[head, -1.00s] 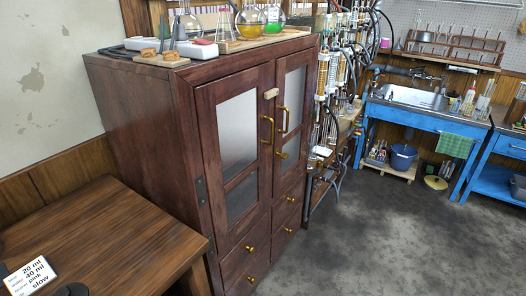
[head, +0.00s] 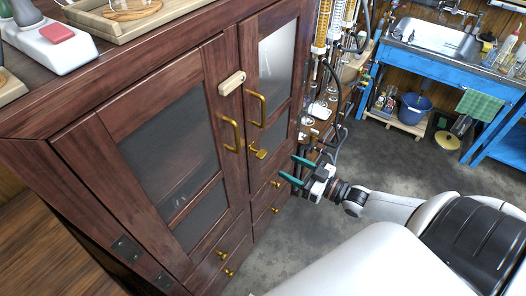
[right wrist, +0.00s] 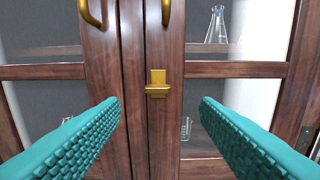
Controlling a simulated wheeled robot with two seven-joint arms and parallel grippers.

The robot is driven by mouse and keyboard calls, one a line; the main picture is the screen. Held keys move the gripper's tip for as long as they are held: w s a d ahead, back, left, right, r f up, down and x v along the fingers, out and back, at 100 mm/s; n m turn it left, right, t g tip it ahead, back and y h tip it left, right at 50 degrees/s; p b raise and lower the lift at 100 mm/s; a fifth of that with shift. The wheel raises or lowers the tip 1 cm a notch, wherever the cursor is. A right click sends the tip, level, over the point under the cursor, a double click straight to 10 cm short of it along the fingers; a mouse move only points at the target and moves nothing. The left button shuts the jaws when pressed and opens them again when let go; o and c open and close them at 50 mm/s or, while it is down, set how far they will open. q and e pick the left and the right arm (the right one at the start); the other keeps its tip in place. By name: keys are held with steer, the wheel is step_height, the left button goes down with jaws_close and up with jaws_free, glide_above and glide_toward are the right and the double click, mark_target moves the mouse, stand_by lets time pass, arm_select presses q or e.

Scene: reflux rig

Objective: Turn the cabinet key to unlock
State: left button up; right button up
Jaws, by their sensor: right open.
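The brass cabinet key (head: 258,152) sits in its lock on the right door of the dark wooden cabinet (head: 75,130), below the brass door handles. In the right wrist view the key (right wrist: 158,91) shows centred between the fingers and beyond them, its bow crosswise. My right gripper (head: 294,171) is open and empty, with teal ribbed fingers, just to the right of the key and apart from it. It also shows in the right wrist view (right wrist: 160,115). Both doors are shut. My left gripper is not in view.
Two brass handles, the left (head: 231,136) and the right (head: 256,110), stick out above the key. A pale latch block (head: 232,83) sits at the door seam. Glassware stands behind the door panes. A blue sink bench (head: 450,70) stands at the back; grey floor lies open before it.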

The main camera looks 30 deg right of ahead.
mark_target(265, 155)
steer(key=x, duration=1)
steer(key=shift+w+a, duration=0.25)
steer(key=shift+c, duration=0.6)
steer(key=c, duration=0.9)
